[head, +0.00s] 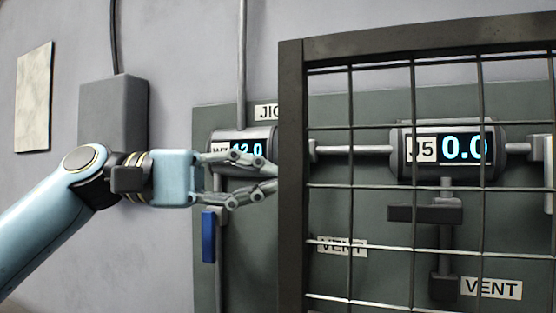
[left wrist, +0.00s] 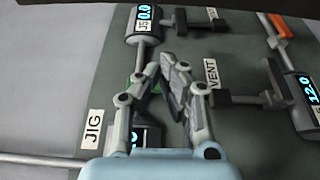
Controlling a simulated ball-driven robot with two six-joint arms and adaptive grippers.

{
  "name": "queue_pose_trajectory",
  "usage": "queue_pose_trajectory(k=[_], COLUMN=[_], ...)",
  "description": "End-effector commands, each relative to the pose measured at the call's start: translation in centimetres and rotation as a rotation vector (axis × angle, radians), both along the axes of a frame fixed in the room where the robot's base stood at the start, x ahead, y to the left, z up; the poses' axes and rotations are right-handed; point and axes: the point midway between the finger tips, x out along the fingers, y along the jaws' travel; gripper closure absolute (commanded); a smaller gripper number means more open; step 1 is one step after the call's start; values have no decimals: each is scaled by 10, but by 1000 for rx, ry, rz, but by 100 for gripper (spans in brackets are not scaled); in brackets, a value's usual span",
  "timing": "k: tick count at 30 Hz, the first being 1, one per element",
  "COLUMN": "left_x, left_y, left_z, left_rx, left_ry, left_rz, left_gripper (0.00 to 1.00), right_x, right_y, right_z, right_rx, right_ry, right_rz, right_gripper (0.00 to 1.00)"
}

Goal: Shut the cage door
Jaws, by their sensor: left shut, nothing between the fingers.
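The cage door (head: 292,180) is a dark frame with a wire mesh, filling the right half of the head view. It stands in front of a green-grey panel; its right side is out of frame. I cannot tell how far it stands open. My left gripper (head: 276,178) is shut and empty, its fingertips right at the door's left upright. Whether they touch it or sit partly behind it I cannot tell. In the left wrist view, the left gripper (left wrist: 168,78) points over the panel, and no mesh shows there. My right gripper is not in view.
The panel (head: 235,115) carries a 12.0 display (head: 240,146) with a blue handle (head: 208,235) below it. Behind the mesh are a J5 display reading 0.0 (head: 463,147), pipes and valve handles. The left wrist view shows an orange handle (left wrist: 276,30). A grey box (head: 113,110) hangs left.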

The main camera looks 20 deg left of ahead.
Motion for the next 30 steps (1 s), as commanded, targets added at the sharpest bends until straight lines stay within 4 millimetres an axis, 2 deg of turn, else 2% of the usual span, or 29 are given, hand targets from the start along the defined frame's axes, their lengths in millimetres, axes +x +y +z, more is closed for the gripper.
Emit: queue_pose_trajectory(k=[3, 8, 12, 16, 30], left_x=[5, 11, -12, -24, -29], left_y=[-16, -35, -32, -31, -32], left_z=[5, 4, 2, 1, 0], left_rx=[-7, -4, 3, 2, 0], left_ry=[1, 2, 3, 2, 1], left_rz=[-1, -1, 0, 1, 0], left_gripper=[100, 100, 100, 100, 100], right_x=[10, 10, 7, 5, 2], right_y=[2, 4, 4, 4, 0], right_z=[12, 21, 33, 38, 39], right_rx=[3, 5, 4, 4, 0], right_ry=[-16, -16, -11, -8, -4], right_rz=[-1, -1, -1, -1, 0], right_gripper=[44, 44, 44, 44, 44])
